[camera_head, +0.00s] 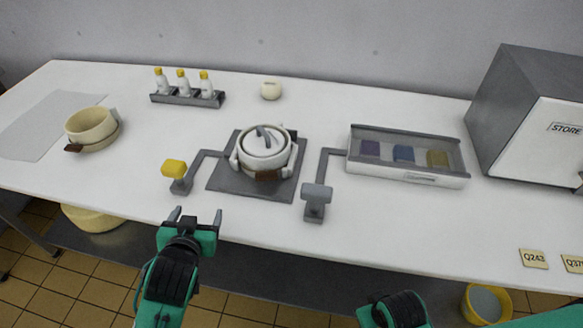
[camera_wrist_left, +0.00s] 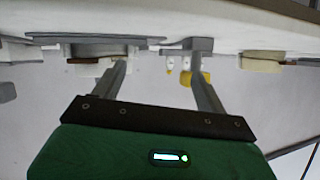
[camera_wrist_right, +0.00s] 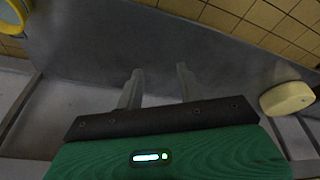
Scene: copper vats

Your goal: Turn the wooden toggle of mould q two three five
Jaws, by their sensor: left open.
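A round cream mould (camera_head: 264,155) with a grey handle on its lid sits in the middle of a dark grey plate (camera_head: 226,181). A brown wooden toggle (camera_head: 270,175) shows at its front. I cannot read q two three five on either. My left gripper (camera_head: 197,214) is open and empty at the table's front edge, left of and nearer than the plate. My right gripper (camera_wrist_right: 160,70) is open and empty, low by the grey shelf; its fingers are hidden in the head view.
A yellow-knobbed lever (camera_head: 175,170) and a grey-knobbed lever (camera_head: 316,196) flank the plate. A bottle rack (camera_head: 188,98), a tray with coloured blocks (camera_head: 408,178) and a grey STORE cabinet (camera_head: 540,105) stand further off. Label Q243 (camera_head: 533,259) lies at front right.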

